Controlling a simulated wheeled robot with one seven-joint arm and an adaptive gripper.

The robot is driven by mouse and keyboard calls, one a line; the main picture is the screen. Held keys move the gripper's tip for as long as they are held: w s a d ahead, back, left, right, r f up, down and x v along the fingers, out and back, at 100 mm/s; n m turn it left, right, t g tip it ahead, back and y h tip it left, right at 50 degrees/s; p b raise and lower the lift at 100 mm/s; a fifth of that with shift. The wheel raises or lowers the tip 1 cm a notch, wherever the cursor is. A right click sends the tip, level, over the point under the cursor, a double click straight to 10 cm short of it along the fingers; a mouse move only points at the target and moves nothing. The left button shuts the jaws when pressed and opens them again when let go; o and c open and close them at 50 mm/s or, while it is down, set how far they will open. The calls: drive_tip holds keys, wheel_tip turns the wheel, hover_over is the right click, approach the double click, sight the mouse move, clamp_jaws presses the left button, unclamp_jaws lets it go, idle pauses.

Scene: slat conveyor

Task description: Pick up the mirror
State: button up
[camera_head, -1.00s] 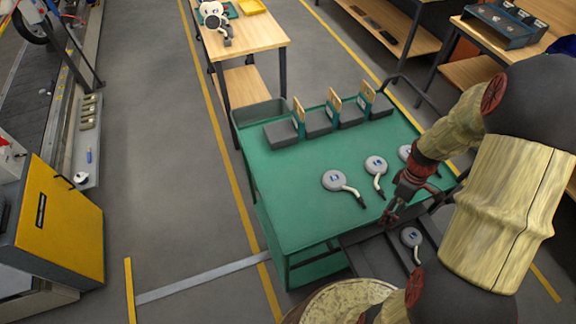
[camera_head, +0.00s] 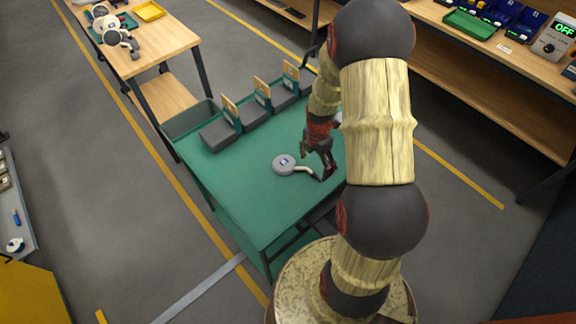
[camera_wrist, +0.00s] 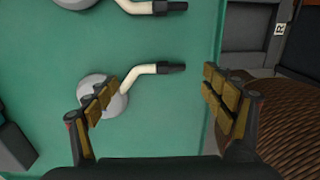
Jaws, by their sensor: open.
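A mirror with a round grey head and a bent cream handle ending in a black tip (camera_head: 284,163) lies flat on the green cart top (camera_head: 240,190). My gripper (camera_head: 327,166) is above the cart, by the handle's tip in the head view. In the wrist view my gripper (camera_wrist: 160,84) is open and empty. A mirror (camera_wrist: 120,104) lies beneath it, its handle running between the fingers and its head partly hidden by the left finger. A second mirror (camera_wrist: 76,3) is cut off at the top edge. In the head view my arm hides the cart's right part.
Several grey blocks with upright cards (camera_head: 218,134) stand along the cart's back edge. A grey bin (camera_head: 190,120) hangs at its back left. The wrist view shows a dark tray (camera_wrist: 248,45) beyond the cart's right edge. The cart's front left is clear.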

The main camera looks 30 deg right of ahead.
sight(315, 173)
wheel_tip(315, 173, down, 5)
drive_tip(key=shift+s+d+r, duration=0.1)
drive_tip(key=shift+c, duration=0.3)
drive_tip(key=c, duration=1.3)
